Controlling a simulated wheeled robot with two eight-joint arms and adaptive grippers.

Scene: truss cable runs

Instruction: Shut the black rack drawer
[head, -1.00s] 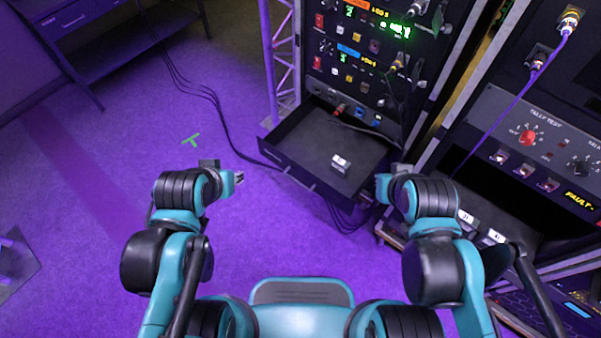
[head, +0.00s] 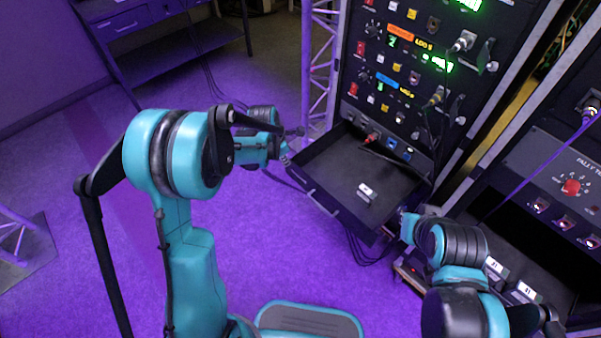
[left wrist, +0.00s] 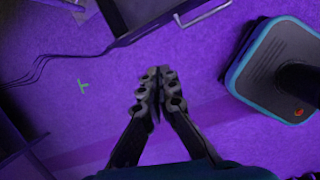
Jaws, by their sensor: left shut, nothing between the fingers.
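The black rack drawer (head: 335,165) stands pulled out from the lower part of the tall rack in the head view. Its front panel with a silver handle (head: 322,203) faces me. A small dark block with a white label (head: 366,192) lies inside it. My left gripper (head: 286,157) is by the drawer's left front corner; contact cannot be told from the head view. In the left wrist view its fingers (left wrist: 158,88) are closed together and empty, with the drawer (left wrist: 150,14) and its handle beyond them. My right gripper (head: 404,217) is near the drawer's right front corner, its fingers unclear.
The rack face (head: 400,75) carries knobs, lit displays and plugged cables. A truss post (head: 319,70) stands left of the rack. Another rack (head: 560,165) is at right.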

